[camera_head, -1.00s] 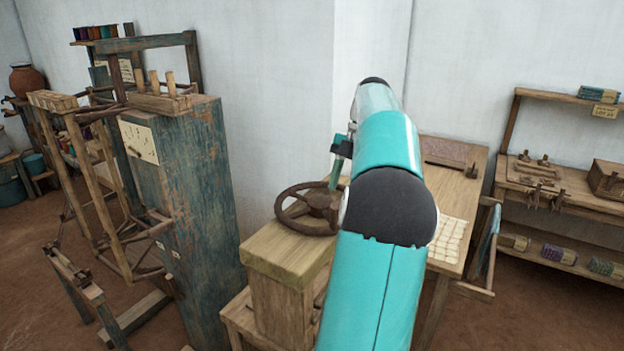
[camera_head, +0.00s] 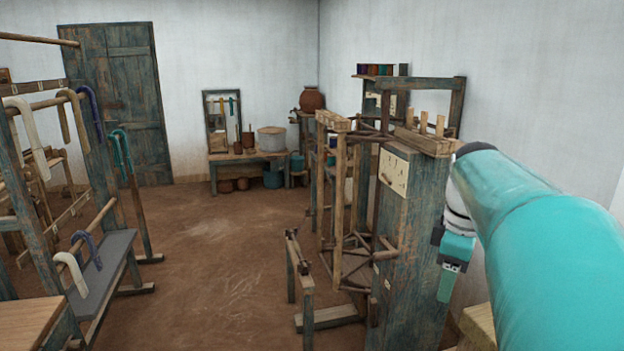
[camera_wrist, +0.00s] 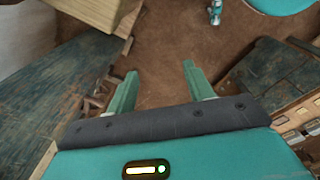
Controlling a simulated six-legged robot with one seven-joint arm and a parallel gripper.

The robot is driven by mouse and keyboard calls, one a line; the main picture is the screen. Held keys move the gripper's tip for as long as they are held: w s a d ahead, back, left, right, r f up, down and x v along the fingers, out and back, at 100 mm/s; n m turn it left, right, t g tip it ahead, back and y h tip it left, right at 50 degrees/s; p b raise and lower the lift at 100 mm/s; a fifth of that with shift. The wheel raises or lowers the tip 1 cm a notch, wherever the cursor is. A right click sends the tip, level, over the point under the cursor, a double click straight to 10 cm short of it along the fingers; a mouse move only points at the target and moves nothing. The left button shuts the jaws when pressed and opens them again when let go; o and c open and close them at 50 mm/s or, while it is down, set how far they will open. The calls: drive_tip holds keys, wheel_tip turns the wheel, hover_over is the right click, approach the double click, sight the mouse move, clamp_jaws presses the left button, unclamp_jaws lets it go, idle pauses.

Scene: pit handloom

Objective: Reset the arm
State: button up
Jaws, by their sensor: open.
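My teal arm (camera_head: 540,240) reaches in from the right edge in the head view. My gripper (camera_head: 446,287) hangs from its end, pointing down, in front of the tall blue-green wooden post (camera_head: 415,245). In the wrist view my gripper (camera_wrist: 158,75) has its two green fingers spread apart. Nothing is between them but brown floor (camera_wrist: 165,55) further below. The head view does not show whether the gripper touches the post.
A wooden block (camera_wrist: 100,10) is close at the wrist view's upper left. A wooden frame (camera_head: 350,210) stands left of the post. A rack with hanging yarn (camera_head: 90,190) is at the left. Open floor (camera_head: 220,260) lies between. A bench with pots (camera_head: 250,158) is at the back.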

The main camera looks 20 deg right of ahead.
drive_tip(key=s+a+f+m+t, duration=0.1)
drive_tip(key=s+a+f+m, duration=0.1)
drive_tip(key=a, duration=0.5)
drive_tip(key=s+a+f+m+t, duration=0.2)
drive_tip(key=s+a+f+m, duration=0.1)
drive_tip(key=a, duration=0.5)
drive_tip(key=s+a+f+m+t, duration=0.2)
drive_tip(key=s+a+f+m, duration=0.1)
drive_tip(key=a, duration=0.5)
drive_tip(key=shift+f, duration=0.4)
drive_tip(key=c, duration=0.3)
drive_tip(key=shift+c, duration=0.2)
